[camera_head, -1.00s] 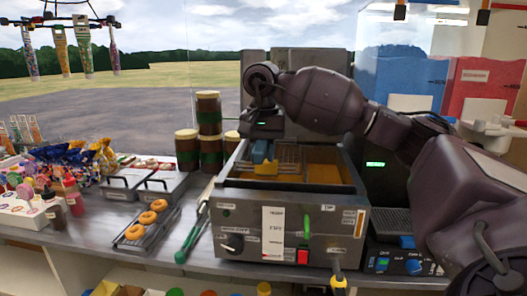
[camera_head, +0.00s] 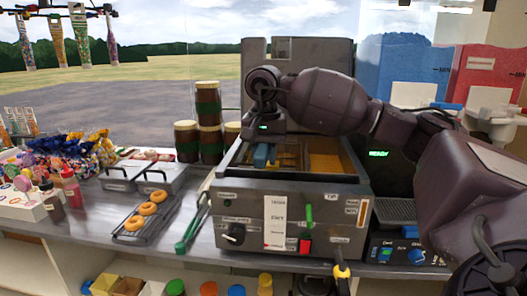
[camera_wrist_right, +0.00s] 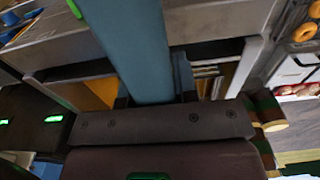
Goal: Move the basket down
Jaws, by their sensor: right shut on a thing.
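The fryer (camera_head: 336,203) is a grey metal box with an open top, knobs and labels on its front. The wire basket (camera_head: 289,157) sits inside its left part, next to orange-yellow oil (camera_head: 325,164). The basket's blue handle (camera_head: 262,154) rises at the left. My right gripper (camera_head: 266,143) reaches over the fryer from the right and is shut on this handle. In the wrist view the blue handle (camera_wrist_right: 130,45) runs between the jaws, with some basket wires beside it. The basket's lower part is hidden by the fryer wall. My left gripper is not in view.
Stacked brown jars (camera_head: 209,109) stand left of the fryer. A rack with doughnuts (camera_head: 140,221), lidded metal trays (camera_head: 159,178) and green-handled tongs (camera_head: 190,226) lie farther left. A dark machine with a green display (camera_head: 379,154) stands close on the right.

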